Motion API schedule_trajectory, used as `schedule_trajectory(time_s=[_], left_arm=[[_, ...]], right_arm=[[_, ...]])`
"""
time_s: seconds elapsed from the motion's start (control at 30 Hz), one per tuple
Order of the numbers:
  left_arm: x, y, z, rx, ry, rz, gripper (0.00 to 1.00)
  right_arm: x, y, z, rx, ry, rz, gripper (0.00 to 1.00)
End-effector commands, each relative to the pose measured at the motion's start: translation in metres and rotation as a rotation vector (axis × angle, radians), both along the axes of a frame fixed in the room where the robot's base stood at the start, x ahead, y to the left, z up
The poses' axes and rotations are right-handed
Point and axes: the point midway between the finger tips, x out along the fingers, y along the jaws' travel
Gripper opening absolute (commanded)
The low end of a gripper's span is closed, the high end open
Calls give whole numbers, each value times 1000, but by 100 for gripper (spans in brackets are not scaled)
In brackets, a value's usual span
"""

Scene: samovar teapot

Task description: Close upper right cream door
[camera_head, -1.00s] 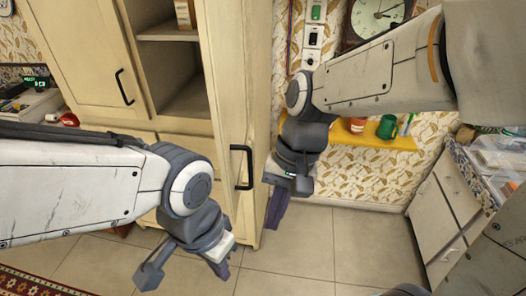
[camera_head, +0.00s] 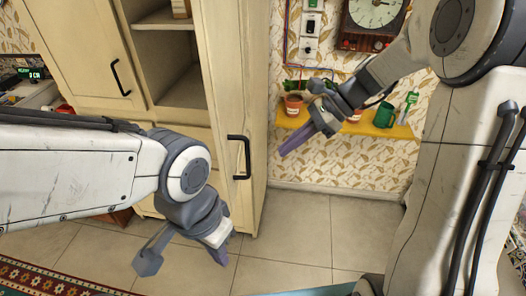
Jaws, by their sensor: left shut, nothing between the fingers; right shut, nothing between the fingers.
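The upper right cream door (camera_head: 232,75) stands open, swung out towards me from the cream cabinet, with a black bar handle (camera_head: 246,158) low on it. The open compartment with a shelf (camera_head: 185,87) shows to its left.
The closed upper left door (camera_head: 85,50) has its own black handle. Behind my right gripper, a yellow wall shelf (camera_head: 350,127) holds a green mug (camera_head: 384,115) and pots. A clock (camera_head: 376,14) hangs above. Tiled floor (camera_head: 300,230) is clear below; a patterned rug (camera_head: 50,280) lies lower left.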

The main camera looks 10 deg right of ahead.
Motion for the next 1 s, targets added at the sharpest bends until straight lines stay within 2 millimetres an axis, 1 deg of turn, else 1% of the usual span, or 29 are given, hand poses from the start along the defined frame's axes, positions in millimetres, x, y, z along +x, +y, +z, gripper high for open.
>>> schedule_trajectory(time_s=[0.03,0.13,0.2,0.3,0.4,0.57,0.87,1.0], left_arm=[[0,0,4,0,0,0,0],[0,0,6,0,0,0,0],[0,0,13,0,0,1,0],[0,0,17,0,0,1,0],[0,0,19,0,0,1,0],[0,0,20,0,0,1,0],[0,0,20,0,0,1,0],[0,0,20,0,0,1,0]], right_arm=[[-2,9,-7,2,4,4,0],[-3,23,-21,0,6,4,0],[-3,35,-17,0,0,6,0],[-3,48,-18,-1,0,4,0],[-3,55,-19,-1,-1,4,0],[-3,60,-20,-1,-1,0,0],[-3,59,-20,-1,-1,-1,0],[3,59,-20,-2,-2,-26,0]])
